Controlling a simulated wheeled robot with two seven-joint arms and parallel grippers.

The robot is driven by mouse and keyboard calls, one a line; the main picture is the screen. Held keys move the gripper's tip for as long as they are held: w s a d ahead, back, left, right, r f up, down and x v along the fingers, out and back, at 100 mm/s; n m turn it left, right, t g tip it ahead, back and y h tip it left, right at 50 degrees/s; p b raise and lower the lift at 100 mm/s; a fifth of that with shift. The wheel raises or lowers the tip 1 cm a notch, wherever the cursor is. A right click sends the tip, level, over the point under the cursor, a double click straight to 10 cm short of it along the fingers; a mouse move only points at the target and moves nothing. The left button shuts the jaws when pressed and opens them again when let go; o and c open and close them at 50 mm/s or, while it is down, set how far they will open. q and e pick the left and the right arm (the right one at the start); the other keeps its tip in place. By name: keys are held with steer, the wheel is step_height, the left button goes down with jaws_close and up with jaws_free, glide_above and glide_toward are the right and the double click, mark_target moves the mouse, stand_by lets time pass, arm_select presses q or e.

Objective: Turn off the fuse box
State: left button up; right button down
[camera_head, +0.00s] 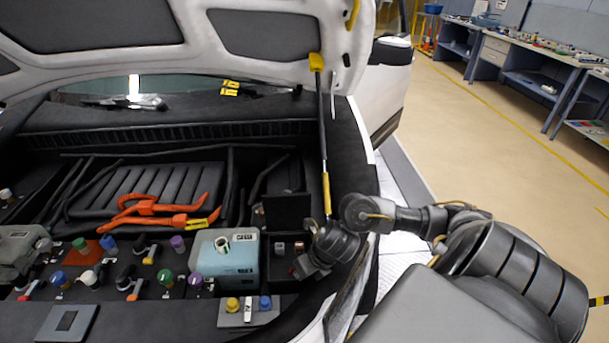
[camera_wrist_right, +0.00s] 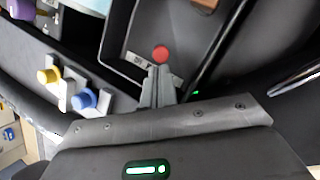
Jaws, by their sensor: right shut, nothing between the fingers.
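The fuse box is a dark open box at the right of the engine bay, with its black lid (camera_head: 287,212) raised in the head view. Small cylindrical parts (camera_head: 280,246) show inside it. In the right wrist view, a round red button (camera_wrist_right: 161,54) sits on the box's grey inner panel (camera_wrist_right: 185,25), beside a small white label. My right gripper (camera_head: 297,270) is at the front of the box. Its fingers (camera_wrist_right: 158,72) are shut and empty, with the tips at the red button's lower edge; I cannot tell whether they touch it. My left gripper is not in view.
A pale blue tank (camera_head: 228,265) stands left of the box. A yellow cap (camera_head: 232,303) and a blue cap (camera_head: 265,302) stand in front. Orange cables (camera_head: 160,212) lie farther left. The hood strut (camera_head: 324,140) rises behind my right wrist, under the raised hood (camera_head: 280,70).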

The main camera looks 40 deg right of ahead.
steer(key=shift+w+a+r+p, duration=0.2)
steer(key=shift+a+r+p, duration=0.05)
steer(key=shift+p, duration=0.15)
steer(key=shift+w+a+r, duration=0.2)
steer(key=shift+w+a, duration=0.4)
steer(key=shift+s+r+p, duration=0.1)
steer(key=shift+r+p, duration=0.65)
steer(key=shift+p, duration=0.1)
steer(key=shift+r, duration=0.15)
steer(key=a+r+p, duration=0.3)
steer(key=r+p, duration=0.6)
steer(key=shift+a, duration=0.2)
